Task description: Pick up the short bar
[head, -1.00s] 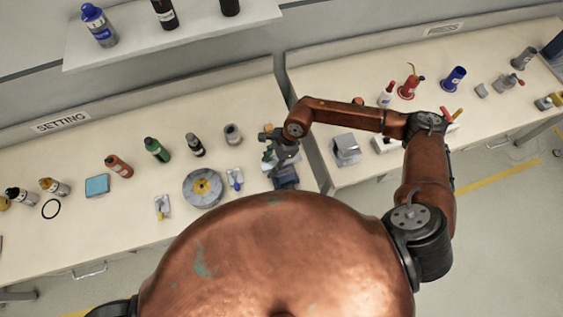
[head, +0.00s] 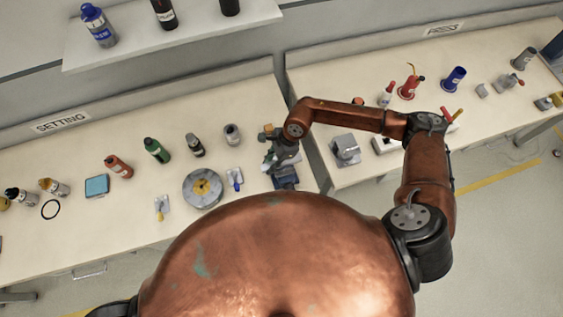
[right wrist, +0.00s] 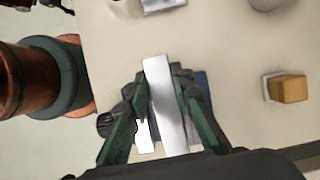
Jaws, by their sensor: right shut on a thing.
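The short bar (right wrist: 163,90) is a pale, flat-sided bar, seen in the right wrist view between the two green fingers of my right gripper (right wrist: 166,98). The fingers are shut on its two sides, and its far end sticks out past the fingertips. A dark blue block (right wrist: 204,84) shows behind the bar and fingers; I cannot tell whether the bar touches it. In the head view my right gripper (head: 277,160) is over the right end of the left bench and hides the bar. My left gripper is not in view.
The left bench (head: 130,215) holds a grey round fixture (head: 203,189), a blue-handled tool (head: 235,179) and several bottles. An orange-brown block (right wrist: 290,89) lies beside the gripper. A gap separates the right bench (head: 350,100), where a grey metal block (head: 345,150) stands.

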